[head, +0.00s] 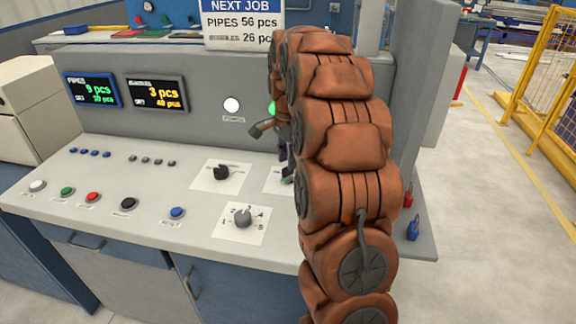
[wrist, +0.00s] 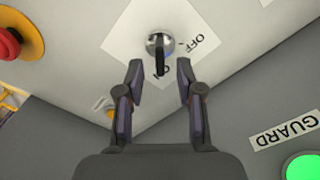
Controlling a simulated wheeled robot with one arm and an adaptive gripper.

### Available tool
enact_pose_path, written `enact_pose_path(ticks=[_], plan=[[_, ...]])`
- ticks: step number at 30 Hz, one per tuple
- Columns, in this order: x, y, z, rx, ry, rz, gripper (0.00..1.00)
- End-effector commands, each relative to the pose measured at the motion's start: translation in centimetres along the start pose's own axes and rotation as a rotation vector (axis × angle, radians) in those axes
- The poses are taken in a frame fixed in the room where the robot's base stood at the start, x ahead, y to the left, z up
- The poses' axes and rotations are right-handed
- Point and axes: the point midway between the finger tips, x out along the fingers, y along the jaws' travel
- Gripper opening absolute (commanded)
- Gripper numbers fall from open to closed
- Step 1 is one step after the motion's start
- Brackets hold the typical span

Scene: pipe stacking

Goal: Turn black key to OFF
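The black key (wrist: 160,58) sits in a round silver lock on a white plate (wrist: 130,32) marked OFF and ON in the wrist view. The key's narrow grip points down in the picture, toward the ON mark; OFF is at its right. My gripper (wrist: 160,68) is open, with one finger on each side of the key and visible gaps between. In the head view my gripper (head: 285,168) is mostly behind my arm, over the console. The key is hidden there, and only part of a white plate shows.
A red mushroom button (wrist: 8,42) on a yellow base lies at the wrist view's upper left. A green lamp (wrist: 303,167) sits by a GUARD label (wrist: 284,130). In the head view, a black selector (head: 221,173) and a grey dial (head: 242,216) stand on the console left of my arm.

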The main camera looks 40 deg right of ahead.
Motion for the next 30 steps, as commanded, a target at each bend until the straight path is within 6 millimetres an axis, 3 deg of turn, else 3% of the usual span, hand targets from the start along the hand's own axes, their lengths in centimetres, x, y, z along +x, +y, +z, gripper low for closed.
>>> enact_pose_path(ticks=[9, 20, 30], plan=[[3.1, 0.0, -0.1, 0.001, 0.000, -0.001, 0.36], [3.6, 0.1, -0.2, 0.003, 0.001, -0.002, 0.36], [3.6, 0.1, -0.2, 0.003, 0.001, -0.002, 0.03]])
